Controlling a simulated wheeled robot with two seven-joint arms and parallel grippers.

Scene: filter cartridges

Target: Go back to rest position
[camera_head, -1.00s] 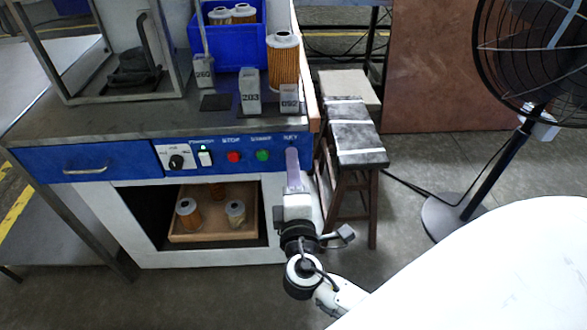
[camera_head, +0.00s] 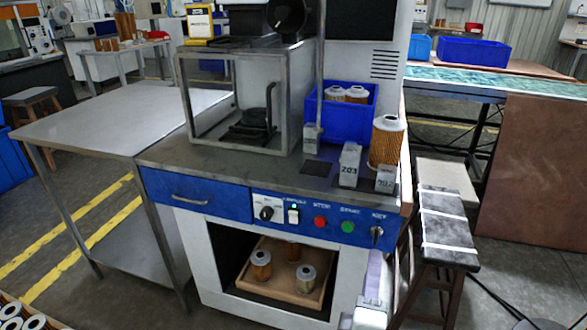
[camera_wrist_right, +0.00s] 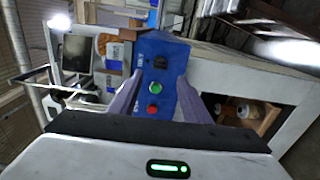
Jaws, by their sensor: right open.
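My right gripper (camera_head: 376,272) is in front of the right end of the workstation's blue control panel (camera_head: 325,220), low in the head view. In the right wrist view its two purple fingers (camera_wrist_right: 160,100) are spread apart with nothing between them. The panel with its green button (camera_wrist_right: 155,88) and red button (camera_wrist_right: 153,112) shows beyond the fingers. Whether the fingers touch the panel I cannot tell. My left gripper is not in view.
On the worktop stand a blue bin (camera_head: 342,118) with cartridges, a tall cartridge (camera_head: 386,142) and numbered blocks (camera_head: 349,164). A wooden tray (camera_head: 262,288) with cartridges sits in the lower opening. A stool (camera_head: 446,222) stands close on the right. A steel table (camera_head: 110,125) is on the left.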

